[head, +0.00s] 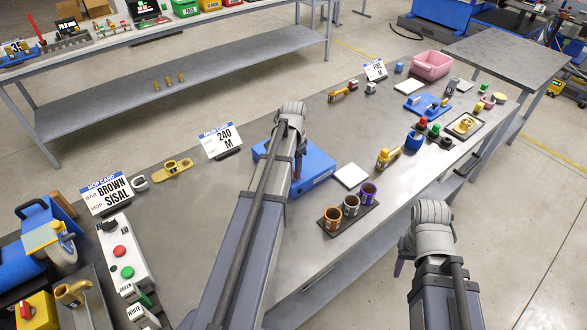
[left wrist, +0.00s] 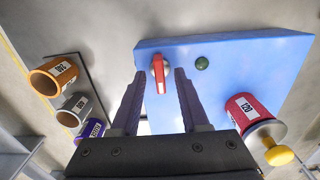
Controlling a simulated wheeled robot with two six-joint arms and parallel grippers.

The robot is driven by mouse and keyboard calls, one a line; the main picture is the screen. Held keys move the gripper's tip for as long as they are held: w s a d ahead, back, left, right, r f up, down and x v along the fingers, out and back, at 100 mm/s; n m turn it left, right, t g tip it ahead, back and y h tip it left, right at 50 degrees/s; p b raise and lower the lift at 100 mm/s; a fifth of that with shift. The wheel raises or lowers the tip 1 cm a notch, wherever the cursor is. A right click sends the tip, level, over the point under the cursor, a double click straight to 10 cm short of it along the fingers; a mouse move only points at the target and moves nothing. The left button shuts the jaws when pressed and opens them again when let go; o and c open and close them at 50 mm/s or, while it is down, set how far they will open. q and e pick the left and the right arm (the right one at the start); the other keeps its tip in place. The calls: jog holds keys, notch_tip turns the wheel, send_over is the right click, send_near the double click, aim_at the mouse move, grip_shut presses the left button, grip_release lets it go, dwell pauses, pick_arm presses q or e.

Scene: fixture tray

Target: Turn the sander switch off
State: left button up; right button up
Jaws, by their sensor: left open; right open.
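The bar runs roughly lengthwise between my fingers in the left wrist view. The blue box also shows in the head view (head: 317,168), where my left arm hides the knob. My left gripper (left wrist: 160,84) is open, with a finger on each side of the knob; whether they touch it I cannot tell. My right gripper (head: 399,267) is low at the bench's front edge, away from the box, its fingers mostly hidden.
Orange, grey and purple cups (head: 350,206) stand on a dark tray right of the box. A red cylinder labelled 120 (left wrist: 244,110) with a yellow knob shows at the right in the left wrist view. A white tile (head: 351,176) and a 240 card (head: 222,140) are nearby.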

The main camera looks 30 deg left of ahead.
pick_arm(q)
notch_tip(320, 180, up, 7)
jog(key=p, duration=0.7)
jog(key=shift+r, duration=0.2)
jog(key=shift+d+f, duration=0.15)
jog(key=shift+d, duration=0.15)
jog(key=s+d+f+b, duration=0.2)
jog(key=s+d, duration=0.3)
jog(key=d, duration=0.5)
jog(key=s+d+f+b, duration=0.2)
jog(key=s+d, duration=0.4)
jog(key=d, duration=0.4)
jog(key=s+d+f+y+b, duration=0.1)
jog(key=s+d, duration=0.4)
jog(key=d, duration=0.5)
jog(key=shift+s+f+n+b, duration=0.25)
jog(key=shift+f+n+b, duration=0.2)
jog(key=shift+b, duration=0.3)
